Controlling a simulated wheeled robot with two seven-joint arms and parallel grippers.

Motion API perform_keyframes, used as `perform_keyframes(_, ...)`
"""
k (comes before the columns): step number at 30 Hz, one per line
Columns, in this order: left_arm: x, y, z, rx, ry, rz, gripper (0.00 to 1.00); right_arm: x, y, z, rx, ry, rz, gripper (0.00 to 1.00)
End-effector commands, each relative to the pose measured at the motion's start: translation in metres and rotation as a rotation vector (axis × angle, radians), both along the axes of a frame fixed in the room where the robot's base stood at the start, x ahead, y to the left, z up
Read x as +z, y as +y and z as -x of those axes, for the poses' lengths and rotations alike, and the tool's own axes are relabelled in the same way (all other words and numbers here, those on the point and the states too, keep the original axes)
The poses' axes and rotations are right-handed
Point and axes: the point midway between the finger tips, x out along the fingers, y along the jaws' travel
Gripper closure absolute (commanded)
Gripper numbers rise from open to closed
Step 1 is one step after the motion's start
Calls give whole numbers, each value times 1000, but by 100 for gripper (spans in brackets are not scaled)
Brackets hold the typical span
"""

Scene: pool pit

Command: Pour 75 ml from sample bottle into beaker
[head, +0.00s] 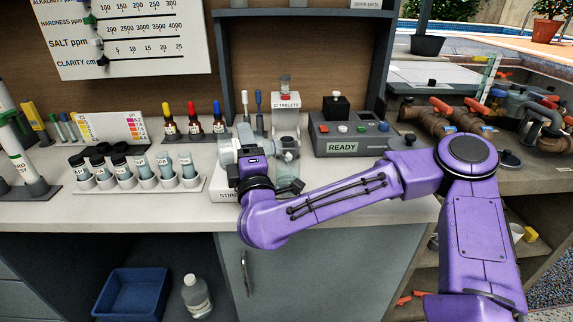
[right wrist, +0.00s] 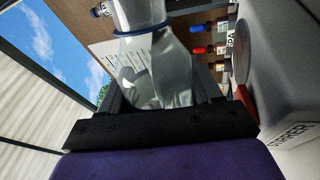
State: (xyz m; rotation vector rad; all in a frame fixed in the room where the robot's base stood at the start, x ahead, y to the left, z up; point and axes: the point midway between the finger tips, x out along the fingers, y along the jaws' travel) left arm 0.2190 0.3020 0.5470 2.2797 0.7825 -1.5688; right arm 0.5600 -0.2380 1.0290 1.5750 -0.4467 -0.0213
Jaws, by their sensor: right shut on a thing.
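My right gripper (head: 262,158) is over the white stirrer (head: 222,188) on the bench. It is shut on a clear bottle with a blue ring, which I take for the sample bottle (right wrist: 152,65). In the head view the gripper and arm partly cover this bottle, and its exact tilt is hard to tell. A clear beaker (head: 287,170) shows just right of the gripper at the stirrer, partly behind my forearm. I cannot make out the liquid level in either vessel. My left gripper is not in view.
A rack of vials (head: 135,180) stands to the left, with several dropper bottles (head: 192,127) behind it. A grey READY box (head: 348,140) and a tablet dispenser (head: 286,118) are close behind and right. Below are a blue bin (head: 131,292) and another bottle (head: 195,297).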

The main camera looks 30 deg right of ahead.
Motion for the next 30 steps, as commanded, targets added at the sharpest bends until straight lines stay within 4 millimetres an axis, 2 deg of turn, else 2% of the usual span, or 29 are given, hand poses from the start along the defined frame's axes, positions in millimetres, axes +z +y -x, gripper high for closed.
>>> perform_keyframes(30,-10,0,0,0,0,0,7,5,-2,1,-1,-23,-75,71)
